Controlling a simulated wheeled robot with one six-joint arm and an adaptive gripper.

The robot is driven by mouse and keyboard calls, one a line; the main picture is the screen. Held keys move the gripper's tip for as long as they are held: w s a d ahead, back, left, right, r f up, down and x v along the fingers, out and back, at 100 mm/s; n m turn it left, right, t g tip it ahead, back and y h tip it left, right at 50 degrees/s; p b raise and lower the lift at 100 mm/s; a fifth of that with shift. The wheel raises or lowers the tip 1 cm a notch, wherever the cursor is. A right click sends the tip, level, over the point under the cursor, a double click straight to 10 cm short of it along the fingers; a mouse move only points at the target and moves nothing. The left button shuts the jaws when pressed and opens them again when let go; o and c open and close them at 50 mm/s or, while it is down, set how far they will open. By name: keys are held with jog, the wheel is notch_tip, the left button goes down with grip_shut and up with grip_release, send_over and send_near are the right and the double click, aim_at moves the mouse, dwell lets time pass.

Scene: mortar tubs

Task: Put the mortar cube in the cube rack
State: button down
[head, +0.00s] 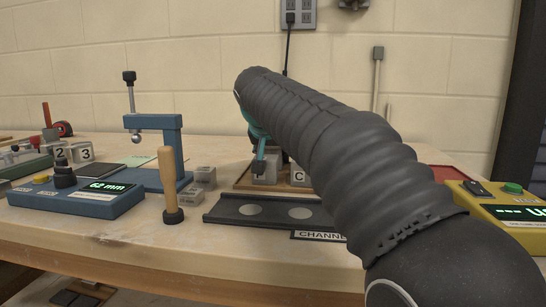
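My gripper (259,165) is in the middle of the head view, mostly hidden behind my own dark arm. One teal finger shows, pointing down in front of a grey cube (271,176). I cannot tell whether the fingers touch or hold this cube. The cube is at a low wooden tray (243,184), which may be the cube rack. A second grey cube marked C (298,177) stands to its right, partly behind my arm. More grey cubes (205,176) stand in a cluster to the left of the tray. Which one is the mortar cube is not clear.
A dark plate with pale discs (270,211) lies in front of the tray. A wooden-handled tool (169,185) stands upright beside a blue gauge (88,196). Cubes marked 2 and 3 (83,152) are at the left. A yellow device (500,205) is at the right.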

jog(key=c, duration=0.7)
grip_release()
jog(key=shift+f, duration=0.1)
jog(key=shift+r, duration=0.3)
jog(key=p+v, duration=0.1)
jog(key=v, duration=1.1)
jog(key=shift+f, duration=0.15)
